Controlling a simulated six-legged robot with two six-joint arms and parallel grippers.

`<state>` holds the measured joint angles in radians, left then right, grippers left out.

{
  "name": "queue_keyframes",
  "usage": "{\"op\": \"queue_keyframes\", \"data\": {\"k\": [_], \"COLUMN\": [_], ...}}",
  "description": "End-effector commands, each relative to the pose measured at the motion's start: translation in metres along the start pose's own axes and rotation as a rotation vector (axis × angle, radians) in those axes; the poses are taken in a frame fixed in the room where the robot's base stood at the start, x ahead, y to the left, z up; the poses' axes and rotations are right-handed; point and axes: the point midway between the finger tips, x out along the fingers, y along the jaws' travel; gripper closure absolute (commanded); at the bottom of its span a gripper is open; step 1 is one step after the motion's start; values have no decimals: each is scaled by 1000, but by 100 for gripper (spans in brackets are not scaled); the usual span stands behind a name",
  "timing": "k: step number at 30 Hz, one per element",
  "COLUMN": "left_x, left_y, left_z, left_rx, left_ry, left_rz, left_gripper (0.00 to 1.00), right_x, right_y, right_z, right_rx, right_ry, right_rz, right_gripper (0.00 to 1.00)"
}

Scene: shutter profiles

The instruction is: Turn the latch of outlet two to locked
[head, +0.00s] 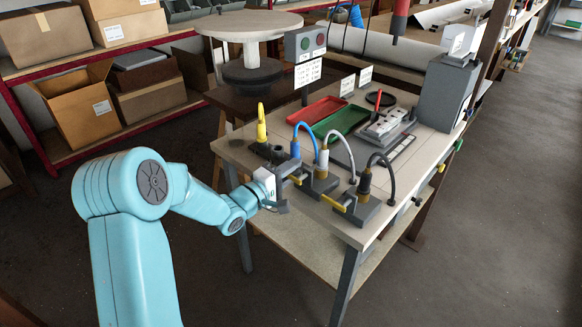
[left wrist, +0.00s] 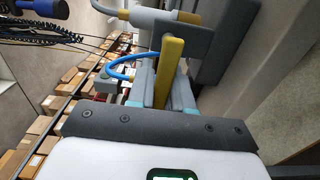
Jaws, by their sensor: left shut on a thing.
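My left gripper (head: 284,189) is at the near left edge of the workbench, beside a grey outlet block (head: 322,184). It is shut on a yellow latch lever (head: 295,180). In the left wrist view the lever (left wrist: 169,70) stands lengthwise between the grey fingers. The fingers hide part of the latch, and no outlet number is readable. A second yellow latch lever (head: 333,203) sticks out from the outlet block (head: 365,209) to the right, apart from the gripper. My right gripper is not in view.
A grey control box (head: 305,43) stands at the back.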

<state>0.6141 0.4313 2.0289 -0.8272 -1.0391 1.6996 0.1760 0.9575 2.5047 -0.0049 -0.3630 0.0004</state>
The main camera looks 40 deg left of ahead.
Motion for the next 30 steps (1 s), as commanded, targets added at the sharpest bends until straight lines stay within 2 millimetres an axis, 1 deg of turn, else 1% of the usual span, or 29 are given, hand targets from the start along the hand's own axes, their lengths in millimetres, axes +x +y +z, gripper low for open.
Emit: {"op": "queue_keyframes", "data": {"k": [15,16,17,18,26,29,30], "left_x": [0,0,0,0,0,-6,-11], "left_y": [-3,-3,-3,-2,-2,-1,-1], "left_z": [1,1,1,1,0,0,-1], "left_rx": [-23,-23,-23,-23,-21,-20,-20], "left_ry": [-2,-2,-2,-2,-1,1,1], "left_rz": [-4,-4,-4,-4,-2,-2,-2], "left_gripper": [100,77,67,60,60,60,60], "right_x": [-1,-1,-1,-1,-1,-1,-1], "right_y": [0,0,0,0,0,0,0], "right_z": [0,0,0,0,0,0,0], "right_rx": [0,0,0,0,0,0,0], "right_ry": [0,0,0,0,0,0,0], "right_rz": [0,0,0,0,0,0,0], "right_gripper": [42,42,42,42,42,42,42]}}
